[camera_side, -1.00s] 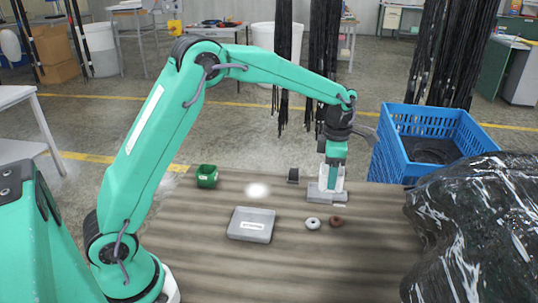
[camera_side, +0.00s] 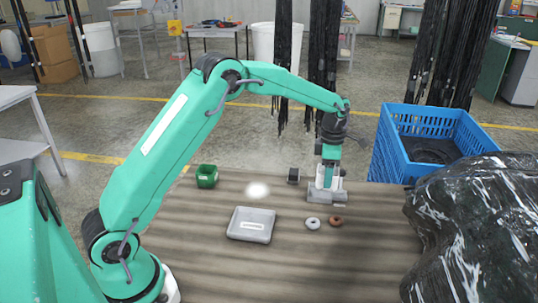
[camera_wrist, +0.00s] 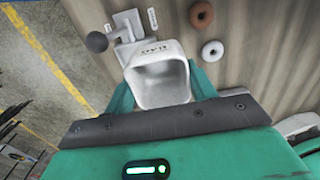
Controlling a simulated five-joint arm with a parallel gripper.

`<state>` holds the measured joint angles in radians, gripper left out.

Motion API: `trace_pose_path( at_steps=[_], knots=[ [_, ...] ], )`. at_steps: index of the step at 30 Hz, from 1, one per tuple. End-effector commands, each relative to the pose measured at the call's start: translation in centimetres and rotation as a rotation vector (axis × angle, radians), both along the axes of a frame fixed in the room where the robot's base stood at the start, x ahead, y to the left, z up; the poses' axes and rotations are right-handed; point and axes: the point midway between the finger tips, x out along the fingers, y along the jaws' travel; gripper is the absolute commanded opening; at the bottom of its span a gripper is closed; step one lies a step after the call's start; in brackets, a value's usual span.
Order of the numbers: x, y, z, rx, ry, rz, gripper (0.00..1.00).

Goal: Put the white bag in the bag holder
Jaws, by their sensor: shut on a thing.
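The white bag (camera_wrist: 163,80) looks like an open, rounded white container with dark lettering on its edge. It sits between the teal fingers of my gripper (camera_wrist: 162,88) in the wrist view, and the gripper is shut on it. In the side view my gripper (camera_side: 328,178) points down at the far right of the table, with white showing beside its fingers. A pale grey stand, likely the bag holder (camera_wrist: 127,27), is right beside the bag in the wrist view. In the side view its grey base (camera_side: 322,198) is under the gripper. I cannot tell whether bag and holder touch.
A white ring (camera_side: 312,223) and a brown ring (camera_side: 336,220) lie in front of the gripper. A grey labelled tray (camera_side: 251,225), a green cup (camera_side: 206,176) and a small dark block (camera_side: 293,176) are to the left. A blue crate (camera_side: 395,160) stands beyond the table.

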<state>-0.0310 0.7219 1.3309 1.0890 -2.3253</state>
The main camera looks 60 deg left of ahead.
Motion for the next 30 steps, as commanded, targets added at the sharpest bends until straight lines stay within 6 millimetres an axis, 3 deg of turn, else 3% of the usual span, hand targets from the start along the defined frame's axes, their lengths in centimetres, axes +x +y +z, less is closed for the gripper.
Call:
trace_pose_path(
  at_steps=[6,10,20,30],
  knots=[
    [1.4,2.9,-2.0,0.000,0.001,0.002,0.34],
    [1.8,3.7,-2.5,0.000,0.000,0.000,0.34],
    [1.9,4.0,-3.1,0.000,0.001,-0.001,0.34],
    [1.8,3.9,-6.4,0.000,0.001,-0.001,0.34]
  ],
)
